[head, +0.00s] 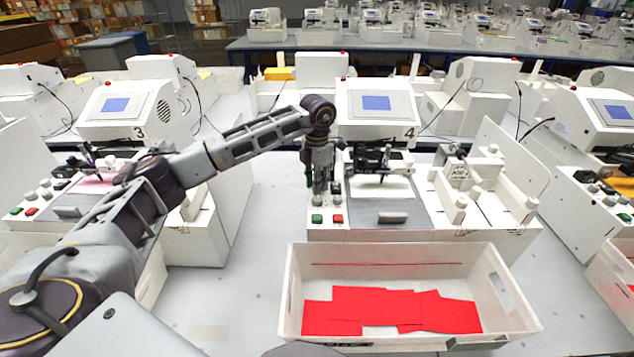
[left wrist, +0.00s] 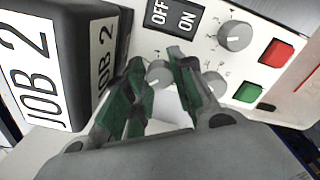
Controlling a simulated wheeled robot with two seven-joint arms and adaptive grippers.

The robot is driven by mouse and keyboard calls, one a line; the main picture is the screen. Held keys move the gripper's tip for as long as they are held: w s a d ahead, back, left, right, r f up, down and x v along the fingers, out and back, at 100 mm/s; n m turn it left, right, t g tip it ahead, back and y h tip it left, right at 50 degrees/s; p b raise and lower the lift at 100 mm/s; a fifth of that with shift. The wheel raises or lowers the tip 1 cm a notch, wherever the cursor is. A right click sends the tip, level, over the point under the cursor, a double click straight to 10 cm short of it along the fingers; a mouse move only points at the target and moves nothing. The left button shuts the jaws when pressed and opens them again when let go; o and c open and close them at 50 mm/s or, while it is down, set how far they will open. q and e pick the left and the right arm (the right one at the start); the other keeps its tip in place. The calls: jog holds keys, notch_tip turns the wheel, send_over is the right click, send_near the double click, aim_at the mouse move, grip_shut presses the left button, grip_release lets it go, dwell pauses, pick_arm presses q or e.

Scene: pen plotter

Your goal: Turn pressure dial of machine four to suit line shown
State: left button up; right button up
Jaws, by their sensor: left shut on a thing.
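Machine four (head: 375,130), white with a "4" on its front and a blue screen (head: 376,103), stands in the middle of the head view. Its screen content is too small to read. My left gripper (head: 320,185) points down over the left side of its control panel. In the left wrist view the gripper (left wrist: 157,68) is shut around a small grey dial (left wrist: 158,73) with a white mark. A second small dial (left wrist: 214,84) is just right of the fingers, and a larger grey knob (left wrist: 235,36) is above. The dial labels are not readable. My right gripper is not in view.
A red button (left wrist: 276,53), a green button (left wrist: 248,92), an OFF/ON switch (left wrist: 174,17) and a "JOB 2" block (left wrist: 40,70) are close by. A white bin (head: 410,342) with red sheets stands in front. Machine three (head: 125,110) is left.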

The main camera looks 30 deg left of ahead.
pick_arm(q)
jog(key=shift+r+n, duration=0.1)
jog(key=shift+n, duration=1.8)
jog(key=shift+w, duration=0.1)
jog(key=o, duration=1.1)
jog(key=shift+c, duration=0.2)
jog(key=shift+r, duration=3.9)
jog(key=shift+a, duration=0.1)
